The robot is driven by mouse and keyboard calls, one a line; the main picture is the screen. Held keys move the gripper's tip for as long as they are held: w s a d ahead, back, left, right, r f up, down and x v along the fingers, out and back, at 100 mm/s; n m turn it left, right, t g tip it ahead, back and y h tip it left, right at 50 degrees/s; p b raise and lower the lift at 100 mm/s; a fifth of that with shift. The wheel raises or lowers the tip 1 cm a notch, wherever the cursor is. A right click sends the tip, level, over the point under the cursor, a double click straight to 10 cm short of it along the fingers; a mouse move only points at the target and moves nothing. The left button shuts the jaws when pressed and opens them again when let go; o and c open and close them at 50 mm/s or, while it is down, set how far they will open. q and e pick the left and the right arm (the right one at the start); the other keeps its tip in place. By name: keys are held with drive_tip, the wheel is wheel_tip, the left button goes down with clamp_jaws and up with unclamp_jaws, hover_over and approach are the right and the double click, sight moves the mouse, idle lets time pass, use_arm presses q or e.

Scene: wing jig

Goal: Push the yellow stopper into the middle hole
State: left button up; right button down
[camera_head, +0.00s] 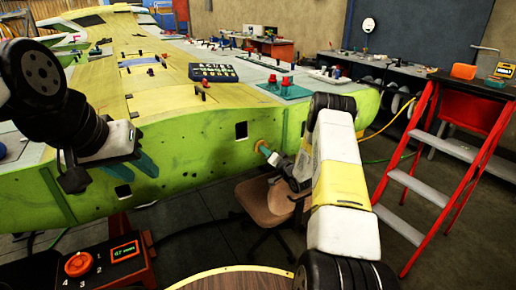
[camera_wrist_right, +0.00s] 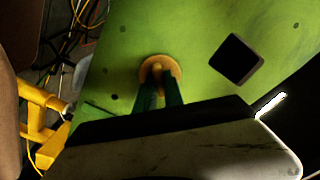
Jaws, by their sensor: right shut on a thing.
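The yellow stopper (camera_head: 264,147) is a round orange-yellow disc with a small knob, at the green side face of the wing (camera_head: 190,150). In the right wrist view the stopper (camera_wrist_right: 157,65) lies against or very close to the green panel (camera_wrist_right: 190,35); any hole behind it is hidden. My right gripper (camera_head: 275,156) is shut on its knob, fingers (camera_wrist_right: 160,88) on either side.
A brown chair (camera_head: 268,203) stands below my right arm. A red stepladder (camera_head: 440,150) is at right. A red control box (camera_head: 104,268) is at lower left. Tools and pegs lie on the wing top.

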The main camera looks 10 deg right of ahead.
drive_tip(key=shift+w+a, duration=0.1)
drive_tip(key=shift+w, duration=0.2)
drive_tip(key=c, duration=1.4)
unclamp_jaws()
drive_tip(key=shift+o, duration=0.2)
drive_tip(key=v, duration=0.8)
wheel_tip(320, 180, up, 11)
drive_tip(key=w+n+g+h, duration=0.2)
drive_tip(key=h, duration=0.1)
drive_tip(key=s+r+g+h, duration=0.25)
drive_tip(key=s+r, duration=0.55)
drive_tip(key=r, duration=0.4)
drive_tip(key=s+a+r+n+g, duration=0.1)
drive_tip(key=s+a+r+g, duration=0.1)
drive_tip(key=s, duration=0.9)
drive_tip(key=s+a+r+n+g+y, duration=0.1)
drive_tip(key=s+a, duration=0.3)
drive_tip(key=s, duration=0.8)
drive_tip(key=s+a+r+n+g, duration=0.1)
drive_tip(key=s+a+r+g, duration=0.1)
drive_tip(key=s, duration=1)
drive_tip(key=shift+a+r+n+g, duration=0.3)
drive_tip(key=shift+a+g, duration=0.25)
drive_tip(key=shift+g, duration=0.1)
